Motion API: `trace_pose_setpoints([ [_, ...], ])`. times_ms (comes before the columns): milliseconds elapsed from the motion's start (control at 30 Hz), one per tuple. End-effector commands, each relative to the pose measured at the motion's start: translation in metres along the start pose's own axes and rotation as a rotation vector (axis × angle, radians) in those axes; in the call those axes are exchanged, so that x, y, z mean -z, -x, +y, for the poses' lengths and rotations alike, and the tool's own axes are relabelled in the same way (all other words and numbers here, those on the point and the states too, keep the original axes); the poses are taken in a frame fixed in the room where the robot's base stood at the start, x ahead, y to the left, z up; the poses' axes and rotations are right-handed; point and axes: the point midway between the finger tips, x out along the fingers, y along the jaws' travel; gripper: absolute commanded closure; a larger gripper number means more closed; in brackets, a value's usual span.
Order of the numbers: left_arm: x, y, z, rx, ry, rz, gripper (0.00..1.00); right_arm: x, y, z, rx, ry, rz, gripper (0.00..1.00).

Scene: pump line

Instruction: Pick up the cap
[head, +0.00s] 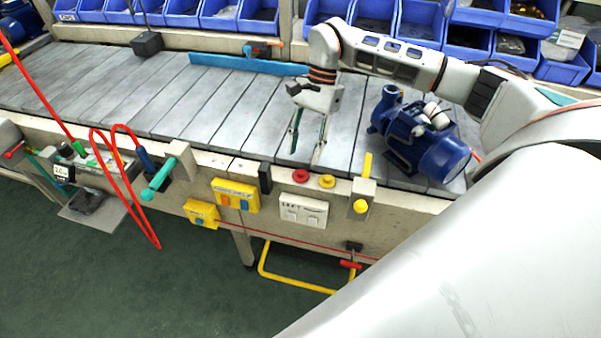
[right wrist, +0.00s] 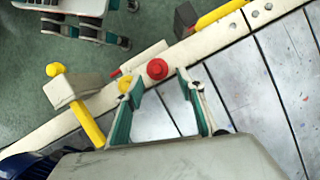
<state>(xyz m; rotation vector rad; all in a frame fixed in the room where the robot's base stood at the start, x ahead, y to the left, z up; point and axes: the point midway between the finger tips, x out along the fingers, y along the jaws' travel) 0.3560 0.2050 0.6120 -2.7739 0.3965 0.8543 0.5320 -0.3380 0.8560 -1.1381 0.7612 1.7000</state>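I cannot tell for sure which is the cap. My right gripper (head: 306,155) is open and empty, pointing down over the slats just behind the ledge. In the right wrist view its fingertips (right wrist: 159,80) stand apart, with the red piece showing beyond the gap. One finger partly covers the yellow piece (right wrist: 125,83). What looks like my left gripper (right wrist: 100,22) is over the floor, fingers apart.
A blue pump (head: 425,145) stands on the slats right of my right gripper. A block with a yellow handle (head: 362,195) and a black block (head: 265,178) flank the round pieces. Blue bins (head: 420,20) line the back.

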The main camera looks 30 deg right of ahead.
Motion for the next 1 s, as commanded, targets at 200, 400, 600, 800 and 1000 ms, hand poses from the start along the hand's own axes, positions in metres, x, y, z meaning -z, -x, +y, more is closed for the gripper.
trace_pose_setpoints([
  [200, -0.002, 0.002, 0.0, -0.001, -0.001, -0.005, 0.6, -0.003, -0.023, 0.005, -0.001, 0.001, -0.002, 0.61],
  [400, -0.002, 0.002, 0.0, -0.001, 0.001, -0.005, 0.6, -0.005, -0.049, 0.007, 0.0, 0.0, -0.003, 0.61],
  [600, -0.002, 0.001, 0.0, -0.001, 0.001, -0.004, 0.6, -0.005, -0.055, 0.006, 0.002, -0.001, -0.001, 0.61],
  [800, -0.001, 0.001, 0.0, -0.001, 0.001, -0.003, 0.6, -0.005, -0.055, 0.006, 0.002, -0.001, -0.001, 0.75],
  [1000, -0.001, 0.001, 0.0, -0.001, 0.001, -0.003, 0.6, -0.005, -0.055, 0.006, 0.002, -0.001, -0.001, 0.78],
])
